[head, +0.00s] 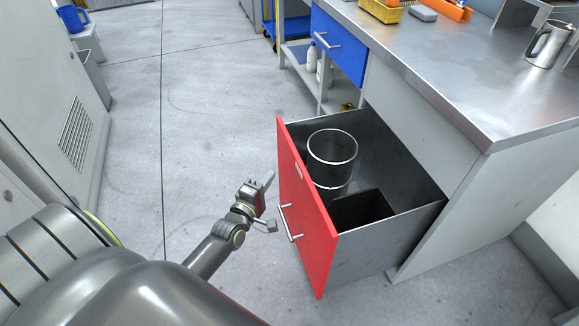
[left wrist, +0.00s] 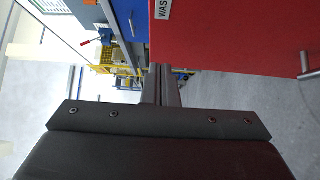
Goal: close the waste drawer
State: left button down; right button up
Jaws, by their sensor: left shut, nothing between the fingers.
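The waste drawer's red front (head: 306,215) stands well out from the bench, so the drawer is open. Its bar handle (head: 289,223) faces my left arm. In the left wrist view the shut fingers (left wrist: 161,84) point ahead at the edge of the red front (left wrist: 235,35), where part of a "WAS" label (left wrist: 163,9) and the handle (left wrist: 308,66) show. Contact cannot be told. My right gripper is out of view.
The steel worktop (head: 455,75) above the drawer holds a metal jug (head: 549,45) and a yellow basket (head: 386,11). A closed blue drawer (head: 337,45) is beyond. Grey cabinets (head: 50,95) stand at left. The floor (head: 205,110) between is clear.

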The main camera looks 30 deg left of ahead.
aim_at(294, 159)
pick_arm(q)
jog(key=shift+w+d+p, duration=0.1)
jog(key=shift+w+d, duration=0.3)
jog(key=shift+w, duration=0.65)
jog(key=shift+w+d+p, duration=0.1)
jog(key=shift+w+d, duration=0.25)
jog(key=shift+w, duration=0.75)
jog(key=shift+w+d+p, duration=0.1)
jog(key=shift+w+d, duration=0.3)
jog(key=shift+w, duration=0.65)
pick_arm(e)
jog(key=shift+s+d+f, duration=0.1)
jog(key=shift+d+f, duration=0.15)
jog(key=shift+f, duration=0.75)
pick_arm(q)
jog(key=shift+d, duration=0.1)
